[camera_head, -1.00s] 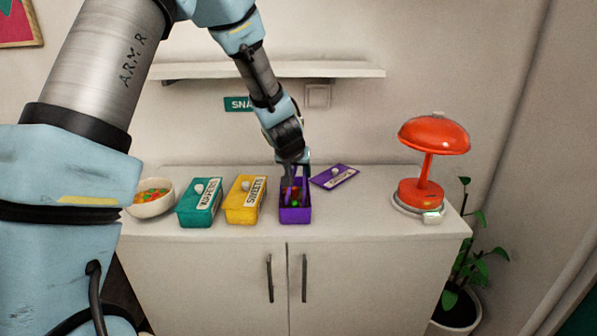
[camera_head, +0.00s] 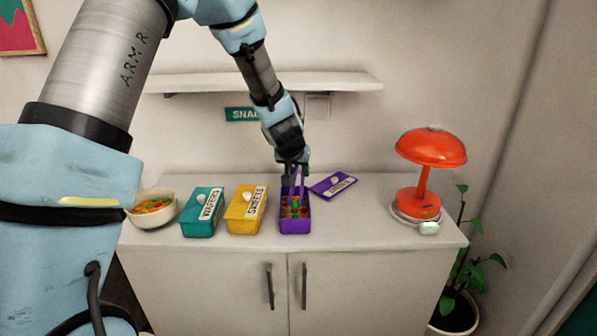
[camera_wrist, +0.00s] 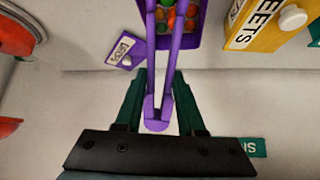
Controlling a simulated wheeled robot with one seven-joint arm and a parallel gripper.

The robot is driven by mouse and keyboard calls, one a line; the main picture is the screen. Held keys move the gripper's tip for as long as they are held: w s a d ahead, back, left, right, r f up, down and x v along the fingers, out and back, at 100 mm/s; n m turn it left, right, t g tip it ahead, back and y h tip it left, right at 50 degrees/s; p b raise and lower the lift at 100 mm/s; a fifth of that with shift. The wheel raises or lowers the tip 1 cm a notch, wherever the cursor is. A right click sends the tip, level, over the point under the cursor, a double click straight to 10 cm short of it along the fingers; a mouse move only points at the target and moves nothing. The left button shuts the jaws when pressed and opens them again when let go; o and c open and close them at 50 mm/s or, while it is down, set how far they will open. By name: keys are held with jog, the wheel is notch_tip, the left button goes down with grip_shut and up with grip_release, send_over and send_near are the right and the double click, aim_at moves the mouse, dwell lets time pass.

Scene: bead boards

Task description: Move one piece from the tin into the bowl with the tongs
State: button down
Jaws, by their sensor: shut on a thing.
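My gripper (camera_head: 294,170) is shut on the purple tongs (camera_wrist: 158,115), which show between its dark green fingers in the wrist view. The tongs' arms reach over the open purple tin (camera_head: 295,228). The tin holds several round red, green and orange pieces in compartments; its edge also shows in the wrist view (camera_wrist: 198,28). The tongs' tips run out of the top of the wrist view, so I cannot tell whether they grip a piece. The white bowl (camera_head: 153,221) stands at the far left of the cabinet top with colored pieces in it.
A closed yellow tin (camera_head: 246,217) and a closed teal tin (camera_head: 202,218) stand between the purple tin and the bowl. A red lamp (camera_head: 430,148) stands at the right. A shelf (camera_head: 265,82) hangs behind my arm.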

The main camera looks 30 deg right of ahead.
notch_tip(320, 180, up, 8)
jog(key=p, duration=0.4)
jog(key=shift+r+p, duration=0.15)
jog(key=shift+p, duration=0.25)
